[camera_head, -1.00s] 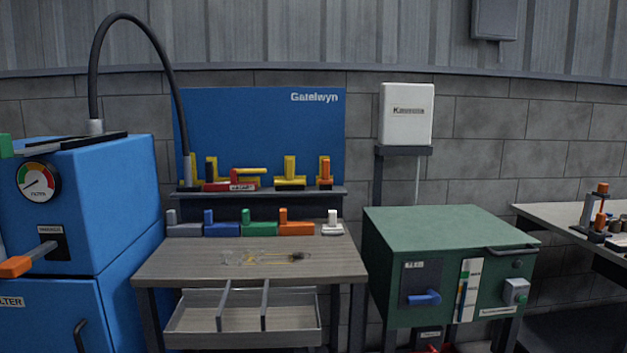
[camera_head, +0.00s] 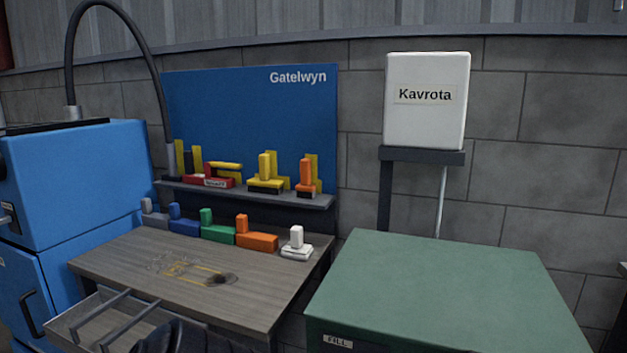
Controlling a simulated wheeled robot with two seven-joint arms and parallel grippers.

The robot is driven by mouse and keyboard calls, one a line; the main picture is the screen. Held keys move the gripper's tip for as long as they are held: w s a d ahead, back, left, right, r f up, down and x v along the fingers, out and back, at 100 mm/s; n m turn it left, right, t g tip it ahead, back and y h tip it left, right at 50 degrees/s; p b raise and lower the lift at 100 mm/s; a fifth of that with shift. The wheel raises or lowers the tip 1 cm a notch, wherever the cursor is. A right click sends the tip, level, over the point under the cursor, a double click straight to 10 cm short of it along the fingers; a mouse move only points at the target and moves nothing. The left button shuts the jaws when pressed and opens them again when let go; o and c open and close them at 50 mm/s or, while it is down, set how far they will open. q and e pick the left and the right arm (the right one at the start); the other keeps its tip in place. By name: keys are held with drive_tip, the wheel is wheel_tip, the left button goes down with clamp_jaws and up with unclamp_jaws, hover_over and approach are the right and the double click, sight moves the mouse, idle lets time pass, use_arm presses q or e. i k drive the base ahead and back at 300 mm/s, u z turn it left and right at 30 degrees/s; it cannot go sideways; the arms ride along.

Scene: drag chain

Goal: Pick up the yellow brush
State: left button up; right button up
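A yellow block-shaped piece with an upright yellow handle and a dark underside (camera_head: 265,184) stands on the shelf of the blue board, left of an orange one. It looks like the yellow brush. A thin yellow outline with a dark tip (camera_head: 213,277) lies flat on the wooden table; I cannot tell what it is. Neither of my grippers can be made out. A dark ribbed shape (camera_head: 178,338) shows at the bottom edge, cut off by the frame.
The shelf (camera_head: 240,194) also holds red and orange pieces. Grey, blue, green, orange and white pieces line the back of the table (camera_head: 130,255). A divided tray (camera_head: 75,318) sits below its front. A green cabinet (camera_head: 440,280) stands at right, a blue machine (camera_head: 75,180) at left.

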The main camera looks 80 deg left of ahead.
sight(264, 184)
drive_tip(key=u, duration=1.6)
